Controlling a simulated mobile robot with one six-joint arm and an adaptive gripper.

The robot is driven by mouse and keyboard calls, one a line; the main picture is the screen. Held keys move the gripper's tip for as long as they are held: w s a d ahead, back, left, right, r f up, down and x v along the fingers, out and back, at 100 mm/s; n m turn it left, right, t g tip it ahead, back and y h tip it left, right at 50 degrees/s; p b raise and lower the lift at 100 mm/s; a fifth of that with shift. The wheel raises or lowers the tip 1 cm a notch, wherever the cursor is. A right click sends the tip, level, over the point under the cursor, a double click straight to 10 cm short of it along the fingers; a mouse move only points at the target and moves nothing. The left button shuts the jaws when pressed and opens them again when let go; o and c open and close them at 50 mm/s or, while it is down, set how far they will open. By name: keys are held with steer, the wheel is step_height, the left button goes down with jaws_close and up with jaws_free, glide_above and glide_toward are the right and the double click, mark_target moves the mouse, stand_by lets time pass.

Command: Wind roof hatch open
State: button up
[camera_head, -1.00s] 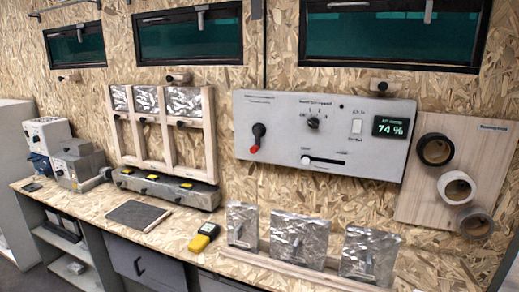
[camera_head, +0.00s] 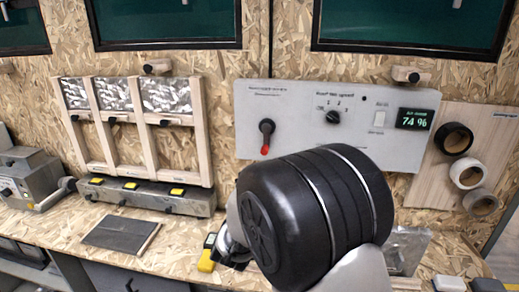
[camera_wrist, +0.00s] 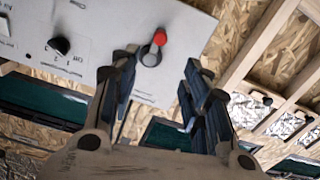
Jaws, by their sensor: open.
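A grey control panel (camera_head: 290,105) is on the wood-chip wall. On its left is a black lever or crank with a red tip (camera_head: 266,138), pointing down. In the wrist view the panel (camera_wrist: 120,30) appears upside down, and the red-tipped handle (camera_wrist: 153,50) shows between and beyond my fingers. My gripper (camera_wrist: 160,75) is open, with nothing between its fingers; I cannot tell its distance to the handle. In the head view my black arm joint hides most of the gripper. No roof hatch is visible in any view.
The panel also bears a black knob (camera_head: 332,117), a switch and a 74 % display (camera_head: 414,118). Tape rolls (camera_head: 466,174) hang at right. A wooden frame (camera_head: 147,150) stands left on the bench. A yellow device (camera_head: 206,262) and a dark mat (camera_head: 121,234) lie below.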

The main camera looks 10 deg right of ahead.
mark_target(264, 152)
steer(key=b+x, duration=0.2)
steer(key=x, duration=1.5)
steer(key=shift+w, duration=0.2)
steer(key=shift+c, duration=0.4)
jaws_close()
